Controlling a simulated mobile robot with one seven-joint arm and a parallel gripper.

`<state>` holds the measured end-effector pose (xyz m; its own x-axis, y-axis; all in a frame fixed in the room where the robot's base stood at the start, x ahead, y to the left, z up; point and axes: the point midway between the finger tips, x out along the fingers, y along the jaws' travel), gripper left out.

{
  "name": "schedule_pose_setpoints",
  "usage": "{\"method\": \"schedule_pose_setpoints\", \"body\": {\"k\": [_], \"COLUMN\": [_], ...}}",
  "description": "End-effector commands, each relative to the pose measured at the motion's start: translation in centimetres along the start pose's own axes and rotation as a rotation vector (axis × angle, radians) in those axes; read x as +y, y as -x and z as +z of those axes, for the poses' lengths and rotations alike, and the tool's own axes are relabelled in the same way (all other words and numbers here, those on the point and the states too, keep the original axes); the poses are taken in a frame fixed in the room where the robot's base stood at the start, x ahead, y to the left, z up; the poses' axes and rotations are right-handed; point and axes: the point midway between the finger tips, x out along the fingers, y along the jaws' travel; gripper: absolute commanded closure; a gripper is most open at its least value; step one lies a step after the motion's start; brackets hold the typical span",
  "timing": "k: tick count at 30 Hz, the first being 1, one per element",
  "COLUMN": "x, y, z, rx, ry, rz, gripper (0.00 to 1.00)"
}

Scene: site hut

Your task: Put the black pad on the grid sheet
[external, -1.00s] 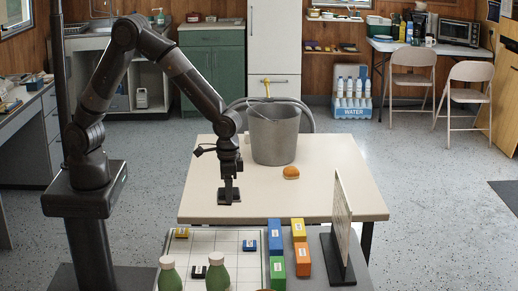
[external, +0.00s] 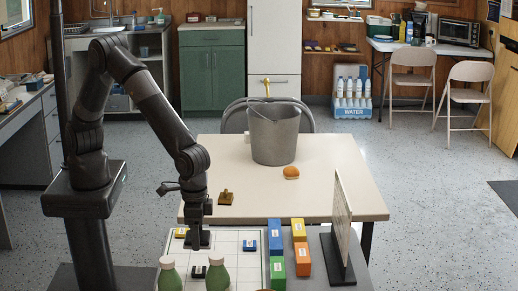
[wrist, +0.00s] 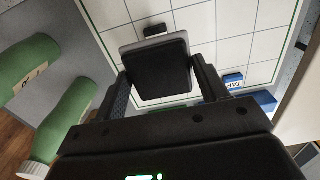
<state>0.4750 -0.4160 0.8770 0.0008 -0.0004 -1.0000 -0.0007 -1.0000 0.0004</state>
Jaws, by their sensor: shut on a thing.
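The black pad (wrist: 158,65), a dark block with a pale grey edge, sits between the two fingers of my gripper (wrist: 160,85) in the wrist view. My gripper (external: 199,243) is shut on it, over the left part of the grid sheet (external: 225,262) in the external view. The white grid sheet with dark lines also fills the upper wrist view (wrist: 225,25). I cannot tell whether the pad touches the sheet.
Small labelled pieces lie on the sheet: yellow (external: 181,232), blue (external: 249,246) and dark (external: 199,271). Two green bottles (external: 217,275) stand at the near edge. Coloured boxes (external: 276,240) and an upright panel (external: 343,225) stand right. A brown object (external: 226,197) and bucket (external: 274,138) are on the table.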

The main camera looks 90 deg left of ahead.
Motion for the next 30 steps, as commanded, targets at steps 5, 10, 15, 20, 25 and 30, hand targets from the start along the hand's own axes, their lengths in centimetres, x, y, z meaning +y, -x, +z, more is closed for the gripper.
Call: {"method": "schedule_pose_setpoints", "body": {"k": [5, 10, 15, 20, 25, 30], "x": [-2.0, -3.6, -4.4, -4.6, -4.7, -4.6], "y": [-2.6, -4.8, -6.0, -6.8, -9.2, -10.3], "z": [-3.8, -7.1, -8.9, -9.3, -9.2, -9.3], "rx": [-0.002, -0.001, 0.0, -0.002, -0.003, 0.0], "ry": [0.006, 0.004, 0.002, 0.0, 0.0, 0.0], "rz": [-0.002, -0.001, 0.0, -0.001, -0.002, 0.0], "gripper": [0.57, 0.57, 0.57, 0.57, 0.57, 0.57]}}
